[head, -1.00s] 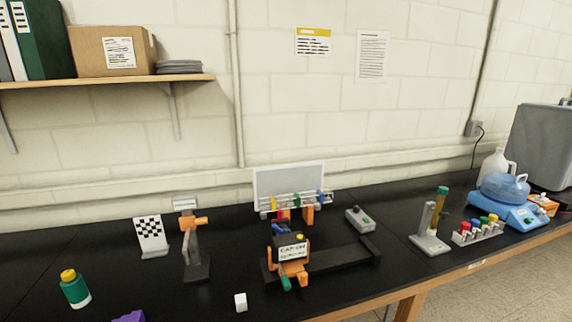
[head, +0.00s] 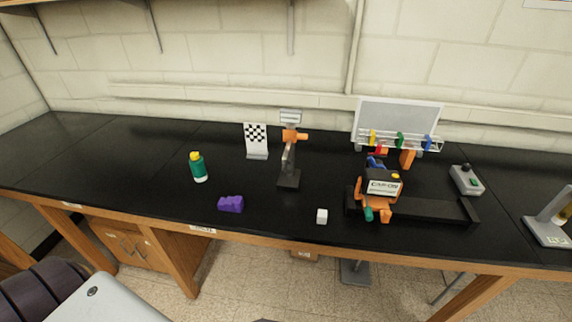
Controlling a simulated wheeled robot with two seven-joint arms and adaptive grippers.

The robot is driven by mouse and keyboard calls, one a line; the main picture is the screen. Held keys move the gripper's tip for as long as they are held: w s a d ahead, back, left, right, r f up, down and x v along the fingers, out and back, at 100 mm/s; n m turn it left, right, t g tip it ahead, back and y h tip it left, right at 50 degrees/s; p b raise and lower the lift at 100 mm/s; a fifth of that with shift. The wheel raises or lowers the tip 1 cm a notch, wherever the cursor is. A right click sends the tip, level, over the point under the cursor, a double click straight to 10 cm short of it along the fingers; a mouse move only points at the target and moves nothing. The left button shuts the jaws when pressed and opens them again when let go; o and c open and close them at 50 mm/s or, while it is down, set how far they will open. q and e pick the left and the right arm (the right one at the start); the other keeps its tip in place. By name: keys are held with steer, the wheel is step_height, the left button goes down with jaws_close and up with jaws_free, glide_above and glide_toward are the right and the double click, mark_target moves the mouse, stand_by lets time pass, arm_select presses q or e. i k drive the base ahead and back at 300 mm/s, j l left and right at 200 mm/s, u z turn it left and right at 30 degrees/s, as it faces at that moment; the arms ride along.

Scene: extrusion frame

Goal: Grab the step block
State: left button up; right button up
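The step block is a small purple block with a stepped top (head: 231,204). It sits on the black bench top near the front edge, left of the middle in the head view. It stands apart from the things around it, and nothing covers it. Neither of my grippers is in view.
A green bottle with a yellow cap (head: 198,167) stands behind and left of the block. A checkerboard stand (head: 256,142) and a dark stand with an orange clamp (head: 288,178) are behind it.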

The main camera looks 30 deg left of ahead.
mark_target(235, 204)
steer(key=u, duration=1.4)
